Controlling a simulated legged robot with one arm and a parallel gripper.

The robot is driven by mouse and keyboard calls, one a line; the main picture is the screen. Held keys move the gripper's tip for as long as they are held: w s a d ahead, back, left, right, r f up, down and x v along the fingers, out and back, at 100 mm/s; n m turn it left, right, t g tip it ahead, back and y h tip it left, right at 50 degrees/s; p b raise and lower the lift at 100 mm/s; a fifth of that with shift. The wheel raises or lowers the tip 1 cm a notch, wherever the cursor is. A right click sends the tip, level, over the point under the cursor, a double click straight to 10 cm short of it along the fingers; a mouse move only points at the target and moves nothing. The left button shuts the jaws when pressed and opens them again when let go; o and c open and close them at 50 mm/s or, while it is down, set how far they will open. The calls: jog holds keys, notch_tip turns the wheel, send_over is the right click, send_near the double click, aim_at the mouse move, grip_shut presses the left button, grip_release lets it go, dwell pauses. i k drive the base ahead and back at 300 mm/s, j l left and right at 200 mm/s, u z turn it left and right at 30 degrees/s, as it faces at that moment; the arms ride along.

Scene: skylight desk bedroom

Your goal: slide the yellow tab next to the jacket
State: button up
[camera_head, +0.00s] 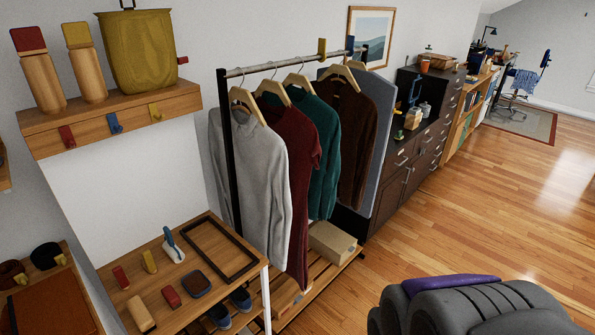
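A yellow tab (322,47) sits on the metal rail (285,64) of the clothes rack, toward its far end. A blue tab (350,45) is farther right on the rail. Below hang a light grey sweater (250,165), a dark red top (292,165), a green top (319,135), a dark brown garment (352,120) and a grey-blue garment (384,120). The dark brown garment looks most like a jacket, but I cannot tell for sure. The yellow tab is above the gap between the green and brown garments.
A wooden bench (228,217) with small items and a tray frame stands at the lower left. A cardboard box (331,243) lies on the rack's low slatted base. Dark drawers (425,135) stand beyond the rack. The wooden floor (480,210) on the right is clear.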

aim_at(322, 46)
jog(key=l+u, duration=0.15)
jog(key=l, duration=0.2)
jog(key=k+l+u, duration=0.15)
jog(key=l, duration=0.25)
jog(key=l+u, duration=0.15)
jog(key=l, duration=0.2)
jog(key=i+l, duration=0.1)
jog(key=l, duration=0.35)
jog(key=i+l, duration=0.1)
jog(key=i, duration=0.2)
jog(key=i+l+u, duration=0.1)
jog(key=i, duration=0.15)
